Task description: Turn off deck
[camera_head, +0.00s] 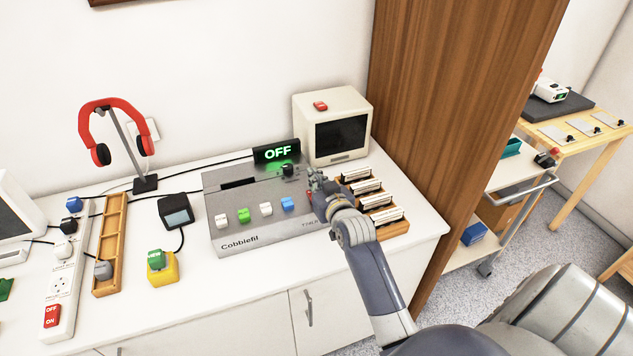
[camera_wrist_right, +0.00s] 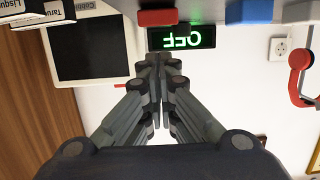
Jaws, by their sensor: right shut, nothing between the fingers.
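The deck (camera_head: 250,228) is a grey box labelled "Cobbiefil" on the white counter. It has white, green and blue buttons along its front, a dark slot and a black knob (camera_head: 288,170) on top. A small sign (camera_head: 277,152) behind it glows green with "OFF"; it also shows upside down in the right wrist view (camera_wrist_right: 182,38). My right gripper (camera_head: 314,180) is shut and empty over the deck's right end, close to a red button (camera_wrist_right: 158,18) partly hidden by the gripper in the head view. Contact is unclear. My left gripper is not in view.
A cream monitor (camera_head: 300,115) stands behind the deck. A wooden rack of cassettes (camera_head: 392,228) sits to its right. Red headphones on a stand (camera_head: 145,184), a power strip (camera_head: 62,285) and a yellow block (camera_head: 163,270) are to the left. A wooden partition (camera_head: 440,130) bounds the right.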

